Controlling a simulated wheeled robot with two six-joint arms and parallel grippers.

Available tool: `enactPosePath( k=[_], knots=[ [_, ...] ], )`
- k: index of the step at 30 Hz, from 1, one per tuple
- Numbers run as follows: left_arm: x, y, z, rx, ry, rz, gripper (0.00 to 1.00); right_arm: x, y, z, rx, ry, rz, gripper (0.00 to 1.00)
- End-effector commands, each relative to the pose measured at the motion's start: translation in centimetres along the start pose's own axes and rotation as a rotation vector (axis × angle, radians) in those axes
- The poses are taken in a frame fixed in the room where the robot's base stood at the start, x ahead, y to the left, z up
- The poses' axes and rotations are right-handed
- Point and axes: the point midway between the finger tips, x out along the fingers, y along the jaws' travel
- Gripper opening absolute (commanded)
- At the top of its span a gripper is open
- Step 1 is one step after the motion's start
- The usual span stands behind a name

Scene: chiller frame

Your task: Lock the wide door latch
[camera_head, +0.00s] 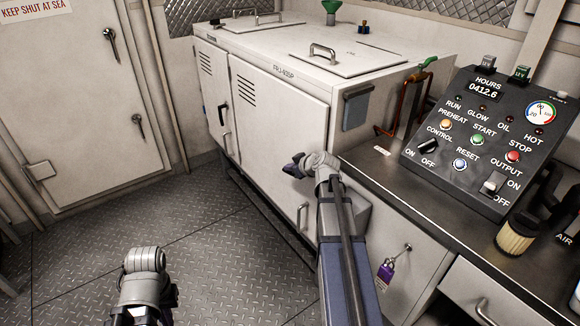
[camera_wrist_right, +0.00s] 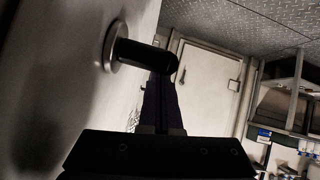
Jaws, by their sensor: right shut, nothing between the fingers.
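The wide door (camera_head: 278,112) is the large white panel on the front of the white cabinet and looks closed. Its latch shows in the right wrist view as a black lever (camera_wrist_right: 146,56) on a round silver base (camera_wrist_right: 112,47). In the head view my right gripper and wrist seem to hide this latch. My right gripper (camera_head: 291,168) is shut and empty in front of the door's lower right part. In the right wrist view its dark fingertips (camera_wrist_right: 162,80) are close to the lever's free end; I cannot tell whether they touch. Only grey wrist parts of my left arm show, low on the left.
The narrow door (camera_head: 213,90) with a black latch (camera_head: 222,114) is left of the wide door. A silver handle (camera_head: 303,215) sits below my right gripper. The control panel (camera_head: 477,140) stands on the dark counter (camera_head: 390,185) at right. The floor (camera_head: 200,240) at left is clear.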

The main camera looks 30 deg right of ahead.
Motion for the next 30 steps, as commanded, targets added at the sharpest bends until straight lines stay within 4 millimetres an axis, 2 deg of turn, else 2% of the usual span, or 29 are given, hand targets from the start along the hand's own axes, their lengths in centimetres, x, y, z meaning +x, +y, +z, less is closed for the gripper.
enactPosePath(
  k=[17,30],
  knots=[
    [-1.7,-0.2,0.1,0.000,0.000,0.000,0.00,0.5,-0.1,0.1,-0.007,-0.121,-0.025,0.00],
    [-4.7,-0.5,0.3,0.000,0.000,0.000,0.00,1.7,-0.2,1.4,-0.024,-0.470,-0.091,0.00]
  ],
)
